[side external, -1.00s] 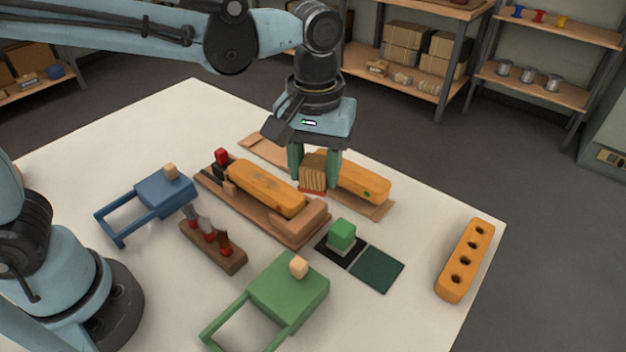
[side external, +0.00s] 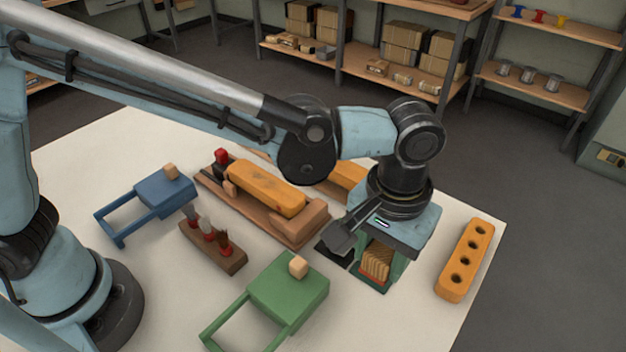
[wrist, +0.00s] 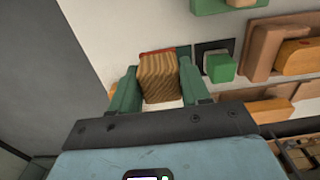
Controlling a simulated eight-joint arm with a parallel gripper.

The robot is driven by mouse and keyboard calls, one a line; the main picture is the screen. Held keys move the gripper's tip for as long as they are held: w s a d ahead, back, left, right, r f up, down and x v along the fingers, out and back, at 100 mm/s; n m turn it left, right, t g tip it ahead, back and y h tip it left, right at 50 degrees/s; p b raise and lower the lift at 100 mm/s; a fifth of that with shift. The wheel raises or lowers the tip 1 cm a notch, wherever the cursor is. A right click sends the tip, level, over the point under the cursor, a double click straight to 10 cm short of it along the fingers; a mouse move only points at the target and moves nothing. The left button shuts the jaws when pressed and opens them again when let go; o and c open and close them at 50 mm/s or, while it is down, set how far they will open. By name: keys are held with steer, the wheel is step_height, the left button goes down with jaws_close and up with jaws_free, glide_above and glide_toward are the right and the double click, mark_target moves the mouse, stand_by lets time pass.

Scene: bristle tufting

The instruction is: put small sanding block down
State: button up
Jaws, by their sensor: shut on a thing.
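The small sanding block (side external: 376,262) is a striped tan wooden block with a red underside. My gripper (side external: 380,268) is shut on it, with one green finger at each side. It is low over the dark green square pad (side external: 371,286), of which only an edge shows. I cannot tell whether the block touches the pad. In the wrist view the block (wrist: 160,78) sits upright between my gripper's fingers (wrist: 160,85). A green block (wrist: 220,67) is on the black pad (wrist: 212,46) beside it; my arm hides it in the side view.
An orange bar with holes (side external: 467,260) lies to the right. A green frame-like piece (side external: 288,290) is in front, and a blue one (side external: 150,200) at left. A wooden fixture with an orange piece (side external: 265,187) and a brush rack (side external: 212,247) are left of my gripper.

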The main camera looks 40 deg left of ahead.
steer(key=w+f, duration=0.1)
steer(key=w+a+f, duration=0.1)
steer(key=w, duration=0.1)
steer(key=w+f, duration=0.1)
steer(key=shift+w+a, duration=0.25)
steer(key=shift+a, duration=0.1)
steer(key=shift+f, duration=2)
steer(key=shift+f, duration=0.1)
steer(key=o, duration=1.2)
step_height(320, 180, up, 12)
steer(key=a+r+t+h, duration=0.1)
steer(key=a+r+t, duration=0.25)
steer(key=a, duration=1.25)
steer(key=s+a+f+t, duration=0.1)
steer(key=s+a+t, duration=0.1)
steer(key=a, duration=0.4)
steer(key=s+a+f+t+y, duration=0.1)
steer(key=s+a, duration=0.3)
steer(key=a, duration=0.3)
steer(key=shift+s+f+t, duration=0.15)
steer(key=shift+f+t, duration=0.2)
steer(key=shift+f, duration=0.05)
